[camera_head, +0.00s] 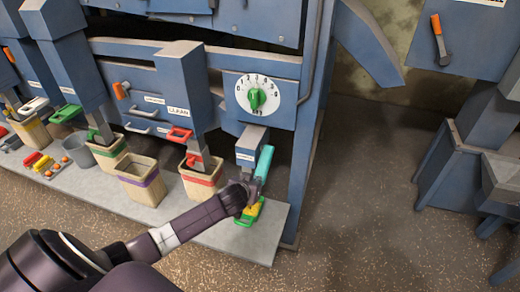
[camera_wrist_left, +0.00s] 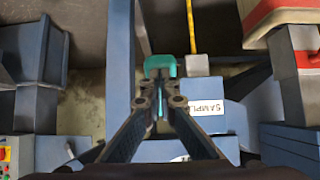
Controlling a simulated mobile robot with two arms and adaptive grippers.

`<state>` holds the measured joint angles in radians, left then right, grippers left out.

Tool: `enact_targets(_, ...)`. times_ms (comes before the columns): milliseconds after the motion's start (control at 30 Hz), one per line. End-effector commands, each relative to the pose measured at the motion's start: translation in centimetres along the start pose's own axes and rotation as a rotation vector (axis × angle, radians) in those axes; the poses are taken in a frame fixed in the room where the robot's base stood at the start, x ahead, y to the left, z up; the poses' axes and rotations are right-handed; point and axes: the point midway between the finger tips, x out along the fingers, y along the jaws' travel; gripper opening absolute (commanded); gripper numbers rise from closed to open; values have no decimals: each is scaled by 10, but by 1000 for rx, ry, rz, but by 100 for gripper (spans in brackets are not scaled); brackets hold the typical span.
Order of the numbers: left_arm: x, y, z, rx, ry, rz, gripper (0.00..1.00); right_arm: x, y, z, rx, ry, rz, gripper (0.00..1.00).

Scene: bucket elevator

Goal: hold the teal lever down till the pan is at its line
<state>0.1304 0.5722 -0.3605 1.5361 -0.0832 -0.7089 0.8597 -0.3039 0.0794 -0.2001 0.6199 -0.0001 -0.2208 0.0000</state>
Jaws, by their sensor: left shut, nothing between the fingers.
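The teal lever (camera_head: 265,160) stands tilted beside the small blue box with a white label at the right end of the bench. My left gripper (camera_head: 250,185) is at the lever's lower part, shut and empty. In the left wrist view the teal lever (camera_wrist_left: 160,64) shows just beyond the closed fingertips (camera_wrist_left: 158,88); I cannot tell whether they touch it. Below the gripper lies a green piece with yellow on it (camera_head: 248,213), partly hidden by my arm; I cannot tell whether it is the pan. No line can be made out. My right gripper is out of view.
A white dial with a green knob (camera_head: 257,97) is above the lever. A red-banded bin (camera_head: 205,181) and a purple-banded bin (camera_head: 141,182) stand to its left on the grey bench (camera_head: 215,242).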

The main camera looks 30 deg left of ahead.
Motion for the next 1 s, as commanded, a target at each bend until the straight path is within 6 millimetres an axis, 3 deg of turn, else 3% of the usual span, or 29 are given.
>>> enact_targets(1000,10,0,14,0,-13,-3,0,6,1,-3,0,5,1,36)
